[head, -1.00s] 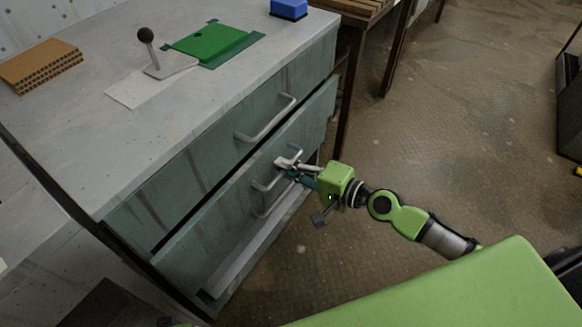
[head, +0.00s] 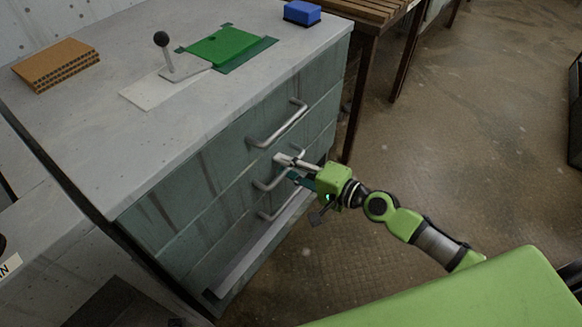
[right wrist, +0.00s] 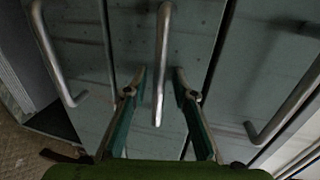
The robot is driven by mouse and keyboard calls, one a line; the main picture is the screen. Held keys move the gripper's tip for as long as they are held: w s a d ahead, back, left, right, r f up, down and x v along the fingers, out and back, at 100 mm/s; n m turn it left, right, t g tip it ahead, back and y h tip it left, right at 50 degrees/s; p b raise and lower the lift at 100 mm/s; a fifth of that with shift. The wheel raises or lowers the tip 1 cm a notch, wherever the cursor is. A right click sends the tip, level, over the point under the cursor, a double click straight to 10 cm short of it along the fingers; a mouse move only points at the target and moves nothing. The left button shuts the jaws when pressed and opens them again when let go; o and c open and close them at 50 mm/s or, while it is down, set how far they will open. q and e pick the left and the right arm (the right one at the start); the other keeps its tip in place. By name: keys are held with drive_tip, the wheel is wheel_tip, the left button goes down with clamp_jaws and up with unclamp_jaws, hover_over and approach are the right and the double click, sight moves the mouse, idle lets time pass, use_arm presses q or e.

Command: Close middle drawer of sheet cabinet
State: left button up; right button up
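The sheet cabinet (head: 190,205) has grey-green drawer fronts with metal bar handles. The middle drawer (head: 232,208) looks about flush with the fronts above and below; a small remaining gap cannot be ruled out. My right gripper (head: 288,166) is at the middle drawer's handle (head: 262,184). In the right wrist view, the two fingers (right wrist: 159,82) stand apart on either side of this handle (right wrist: 161,55), open and not clamped on it. A dark seam (right wrist: 213,60) runs along the right side of the drawer front there. My left gripper is not in view.
The top drawer's handle (head: 280,127) is just above my gripper. On the cabinet top lie a green plate (head: 222,46), a lever with a black knob (head: 162,40), a brown stack (head: 56,66) and a blue block (head: 302,12).

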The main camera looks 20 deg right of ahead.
drive_tip(key=v, duration=1.2)
drive_tip(key=shift+f, duration=0.1)
